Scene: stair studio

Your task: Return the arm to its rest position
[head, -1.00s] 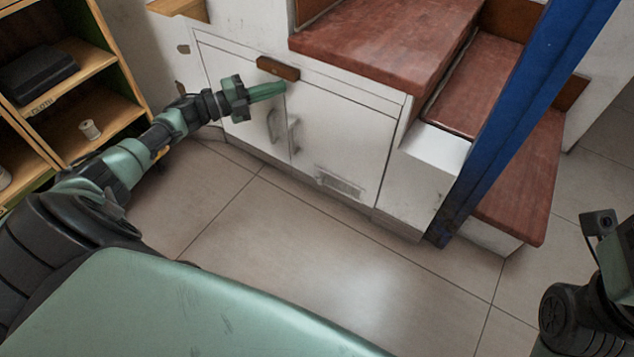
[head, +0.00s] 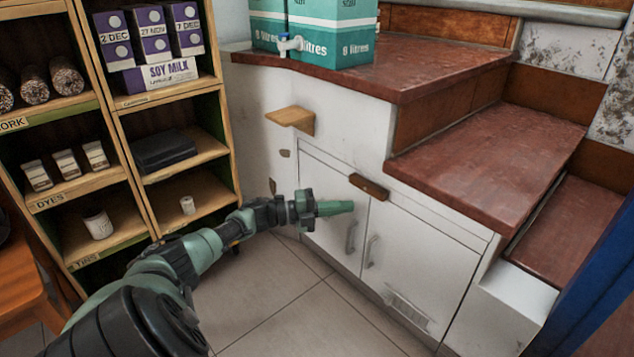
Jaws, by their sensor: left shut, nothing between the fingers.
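My left arm comes in from the lower left and stretches toward the white cupboard under the stairs. My left gripper (head: 336,208) is shut and empty, its green fingers together. In the picture it lies in front of the left cupboard door (head: 325,222); I cannot tell the exact gap. My right gripper is out of view.
A wooden shelf unit (head: 226,130) with soy milk cartons (head: 160,75), jars and a dark folded item (head: 162,148) stands at left. A small wooden ledge (head: 290,117) and a wooden block (head: 369,187) stick out from the cupboard. Teal water boxes (head: 332,30) stand above. Tiled floor (head: 265,290) is clear.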

